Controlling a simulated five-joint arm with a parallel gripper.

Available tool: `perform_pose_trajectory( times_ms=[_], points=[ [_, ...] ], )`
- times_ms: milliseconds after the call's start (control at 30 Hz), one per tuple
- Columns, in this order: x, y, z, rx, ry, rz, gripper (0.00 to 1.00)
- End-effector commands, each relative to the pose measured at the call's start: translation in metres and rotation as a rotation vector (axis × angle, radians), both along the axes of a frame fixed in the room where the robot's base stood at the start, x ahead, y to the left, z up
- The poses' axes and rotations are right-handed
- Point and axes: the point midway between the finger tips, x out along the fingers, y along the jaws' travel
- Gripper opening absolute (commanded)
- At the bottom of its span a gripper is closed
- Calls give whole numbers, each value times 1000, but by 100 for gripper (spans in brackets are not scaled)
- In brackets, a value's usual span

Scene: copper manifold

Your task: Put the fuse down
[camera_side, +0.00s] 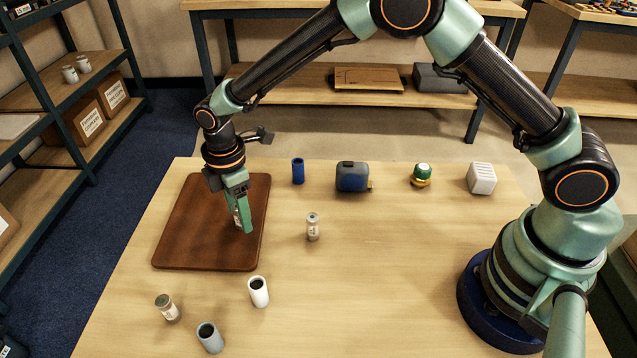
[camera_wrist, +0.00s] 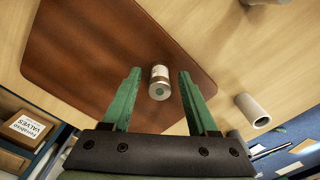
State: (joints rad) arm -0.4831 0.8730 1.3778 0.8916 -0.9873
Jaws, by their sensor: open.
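A small fuse (camera_wrist: 159,84) with a pale label and metal end caps is on the brown board (camera_wrist: 95,50). It seems to stand upright. My gripper (camera_wrist: 159,73) is open, with one green finger on each side of the fuse and a visible gap to both. In the side view my gripper (camera_side: 241,222) is low over the right part of the brown board (camera_side: 195,225). The fuse (camera_side: 236,218) is partly hidden by a finger there.
Two similar fuses stand on the table, one right of the board (camera_side: 313,227) and one in front (camera_side: 168,308). A white tube (camera_side: 258,291) and a grey tube (camera_side: 210,337) are near the front.

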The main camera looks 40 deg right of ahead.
Motion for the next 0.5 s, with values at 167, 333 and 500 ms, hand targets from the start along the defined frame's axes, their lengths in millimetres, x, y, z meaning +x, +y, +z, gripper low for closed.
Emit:
perform_pose_trajectory(
  times_ms=[167, 333, 500],
  points=[
    [1, 1, 32, 3, -5, 0, 59],
    [1, 1, 68, 3, -6, 0, 59],
    [1, 1, 96, 3, -4, 0, 59]
  ],
)
